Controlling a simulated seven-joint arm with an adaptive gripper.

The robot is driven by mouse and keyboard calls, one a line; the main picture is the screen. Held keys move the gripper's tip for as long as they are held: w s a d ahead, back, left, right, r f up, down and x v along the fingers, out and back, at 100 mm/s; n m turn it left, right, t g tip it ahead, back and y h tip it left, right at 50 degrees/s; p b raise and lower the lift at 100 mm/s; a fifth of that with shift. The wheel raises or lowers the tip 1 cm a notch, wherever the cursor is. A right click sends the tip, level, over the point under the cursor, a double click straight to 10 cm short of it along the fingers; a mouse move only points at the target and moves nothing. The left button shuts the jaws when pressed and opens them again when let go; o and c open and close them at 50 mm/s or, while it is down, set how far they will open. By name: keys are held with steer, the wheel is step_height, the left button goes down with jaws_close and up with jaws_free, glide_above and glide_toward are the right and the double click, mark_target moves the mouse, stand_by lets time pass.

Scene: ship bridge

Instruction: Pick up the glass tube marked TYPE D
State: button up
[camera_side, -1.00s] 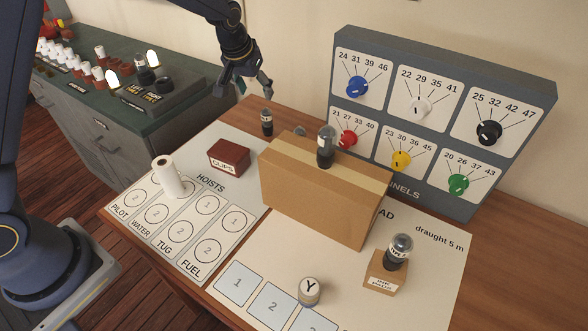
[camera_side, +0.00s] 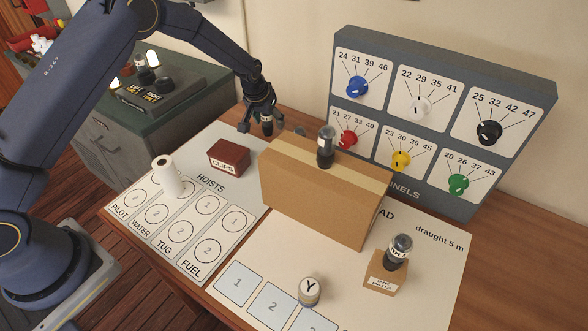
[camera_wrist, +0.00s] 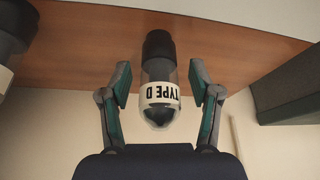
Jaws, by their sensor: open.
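The glass tube marked TYPE D (camera_wrist: 160,93) stands on a black base between the open fingers of my gripper (camera_wrist: 160,88) in the wrist view, with a visible gap on each side. Its label reads upside down there. In the side view the tube (camera_side: 267,127) stands on the wooden table behind the cardboard box, partly covered by my gripper (camera_side: 257,122), which is around its upper part from above. Another dark-capped tube (camera_side: 326,147) stands on the box, and a further labelled tube (camera_side: 398,250) stands on a small tan block.
A cardboard box (camera_side: 315,205) stands just in front of the tube. A dark red CLIPS box (camera_side: 229,157) is to its left. A grey knob panel (camera_side: 440,120) rises at the right. A white roll (camera_side: 167,177) stands on the hoists chart.

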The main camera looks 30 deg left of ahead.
jaws_close()
stand_by(0.5)
